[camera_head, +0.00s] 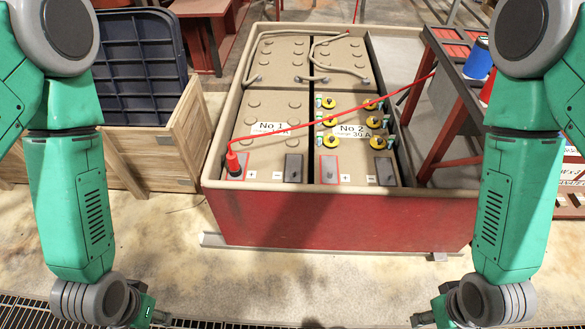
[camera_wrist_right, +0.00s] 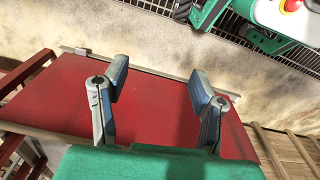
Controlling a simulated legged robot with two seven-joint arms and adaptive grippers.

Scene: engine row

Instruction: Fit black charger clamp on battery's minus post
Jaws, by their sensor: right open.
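Two tan batteries, No 1 (camera_head: 262,108) and No 2 (camera_head: 352,152), sit side by side in a red box. Each has a dark block beside its minus mark, on No 1 (camera_head: 293,168) and on No 2 (camera_head: 385,172). A red clamp (camera_head: 234,164) stands on No 1's plus post. I cannot make out a black clamp. My left gripper (camera_head: 158,316) is low at the left, partly visible, clear of the box. My right gripper (camera_head: 424,317) is low at the right, in front of the box. In the right wrist view it is open and empty (camera_wrist_right: 160,82).
The red box (camera_head: 330,217) has a raised rim around the batteries. A red cable (camera_head: 305,128) crosses above them towards a dark-red stand (camera_head: 445,120) at right. A wooden crate (camera_head: 150,145) stands left. The floor strip in front is clear.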

